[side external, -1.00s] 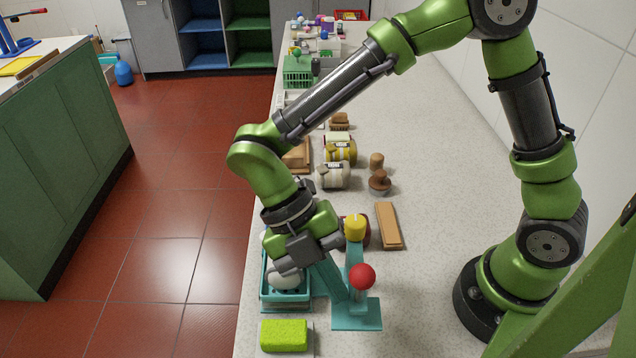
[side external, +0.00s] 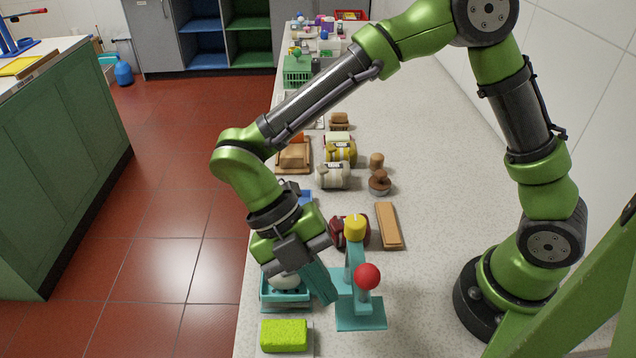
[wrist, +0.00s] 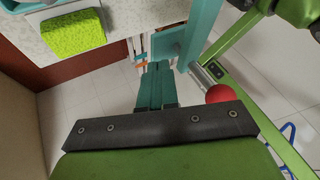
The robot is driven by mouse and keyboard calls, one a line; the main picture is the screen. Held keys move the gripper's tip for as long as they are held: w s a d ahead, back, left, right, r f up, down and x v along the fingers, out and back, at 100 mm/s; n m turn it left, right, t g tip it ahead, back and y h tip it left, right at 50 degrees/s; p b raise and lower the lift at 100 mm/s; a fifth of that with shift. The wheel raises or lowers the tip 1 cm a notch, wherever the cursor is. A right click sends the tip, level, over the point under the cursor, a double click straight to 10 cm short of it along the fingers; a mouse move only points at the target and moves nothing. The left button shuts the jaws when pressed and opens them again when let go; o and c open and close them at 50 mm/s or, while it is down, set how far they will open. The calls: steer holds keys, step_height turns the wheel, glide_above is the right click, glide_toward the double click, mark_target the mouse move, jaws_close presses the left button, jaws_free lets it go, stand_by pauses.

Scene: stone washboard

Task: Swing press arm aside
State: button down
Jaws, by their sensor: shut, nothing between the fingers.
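The teal press has a yellow cap (side external: 354,228) on its upright part, a flat teal plate (side external: 361,318) and a red ball knob (side external: 367,276) on a short stem. In the wrist view, the red knob (wrist: 220,93) and a teal bar (wrist: 202,30) lie to the right of my fingers. My gripper (side external: 328,299) has its teal fingers shut together, empty, pointing down just left of the plate and stem. The fingers (wrist: 153,68) also show in the wrist view. I cannot tell whether they touch the press. A teal tray (side external: 270,303) with a white rounded thing (side external: 286,282) sits partly behind my gripper.
A lime sponge (side external: 284,335) lies at the counter's front left. A dark red item (side external: 335,232) and a wooden board (side external: 389,226) are behind the press. Jars and wooden items stand farther back. The counter (side external: 430,190) right of the board is clear.

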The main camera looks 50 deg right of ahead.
steer(key=w+a+f+v, duration=0.1)
steer(key=v, duration=1)
steer(key=d+f+m+t+y, duration=0.2)
steer(key=d+m+t, duration=0.7)
steer(key=m, duration=1.1)
steer(key=s+d+r+m+t, duration=0.2)
steer(key=d+r+m, duration=0.1)
steer(key=d+m, duration=0.3)
steer(key=s+d+r+m+t+y, duration=0.1)
steer(key=s+d+r+m+t, duration=0.1)
steer(key=d+m, duration=0.4)
steer(key=d+r+t, duration=0.1)
steer(key=d, duration=0.2)
steer(key=shift+s+r+m+t, duration=0.2)
steer(key=shift+s+m+t, duration=0.1)
